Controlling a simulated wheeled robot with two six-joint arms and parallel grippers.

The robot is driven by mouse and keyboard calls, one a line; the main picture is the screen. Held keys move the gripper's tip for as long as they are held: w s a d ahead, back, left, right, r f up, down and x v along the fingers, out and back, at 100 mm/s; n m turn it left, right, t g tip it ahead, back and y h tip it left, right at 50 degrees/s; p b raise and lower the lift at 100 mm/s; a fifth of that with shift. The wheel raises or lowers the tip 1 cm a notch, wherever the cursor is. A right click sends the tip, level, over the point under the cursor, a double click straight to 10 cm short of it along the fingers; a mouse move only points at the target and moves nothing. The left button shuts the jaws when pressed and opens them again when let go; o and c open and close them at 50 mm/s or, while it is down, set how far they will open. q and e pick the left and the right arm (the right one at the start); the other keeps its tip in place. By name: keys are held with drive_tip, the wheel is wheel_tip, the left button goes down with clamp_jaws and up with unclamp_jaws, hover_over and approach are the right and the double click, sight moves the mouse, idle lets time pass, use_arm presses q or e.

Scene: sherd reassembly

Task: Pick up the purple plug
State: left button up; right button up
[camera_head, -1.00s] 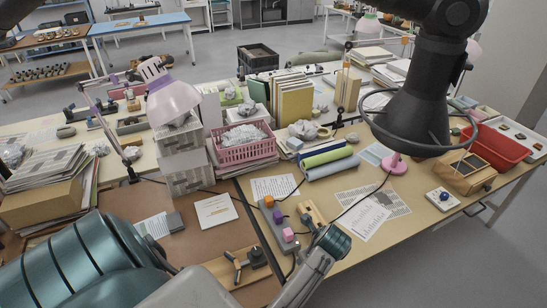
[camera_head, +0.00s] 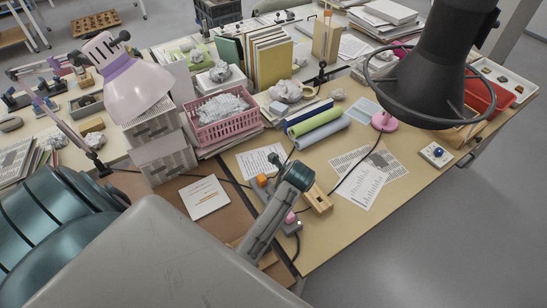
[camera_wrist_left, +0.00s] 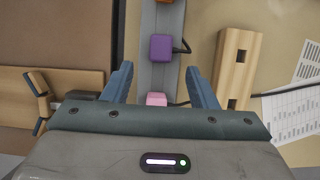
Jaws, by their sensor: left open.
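The purple plug (camera_wrist_left: 161,47) is a small block on a grey power strip (camera_wrist_left: 158,75), seen in the left wrist view just ahead of my fingertips. A pink plug (camera_wrist_left: 156,99) sits on the strip between my fingers. My left gripper (camera_wrist_left: 160,80) is open, with one blue finger on each side of the strip. In the head view my left gripper (camera_head: 297,176) hangs over the strip and hides the purple plug. An orange plug (camera_head: 261,180) shows at the strip's far end. My right gripper is not in view.
A wooden block with square holes (camera_wrist_left: 235,68) lies close to the right of the strip. A wooden piece with a dark clamp (camera_wrist_left: 60,100) lies to the left. A pink basket (camera_head: 222,122) and rolled tubes (camera_head: 318,130) stand behind. Papers (camera_head: 360,185) lie to the right.

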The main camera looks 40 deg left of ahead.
use_arm(q)
drive_tip(key=shift+a+f, duration=0.2)
drive_tip(key=shift+f, duration=0.25)
drive_tip(key=shift+w+a+f, duration=0.15)
drive_tip(key=shift+a+f, duration=0.1)
drive_tip(key=shift+f, duration=0.05)
drive_tip(key=p+x, duration=0.1)
drive_tip(key=x, duration=0.1)
drive_tip(key=p+x, duration=0.1)
drive_tip(key=x, duration=0.1)
drive_tip(key=shift+w+a+r, duration=0.15)
drive_tip(key=shift+a, duration=0.15)
drive_tip(key=shift+a+f, duration=0.2)
drive_tip(key=shift+f, duration=0.45)
drive_tip(key=shift+c, duration=0.4)
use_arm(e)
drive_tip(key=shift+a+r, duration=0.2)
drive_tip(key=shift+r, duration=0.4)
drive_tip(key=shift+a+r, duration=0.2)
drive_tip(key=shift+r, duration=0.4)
use_arm(q)
drive_tip(key=c, duration=1)
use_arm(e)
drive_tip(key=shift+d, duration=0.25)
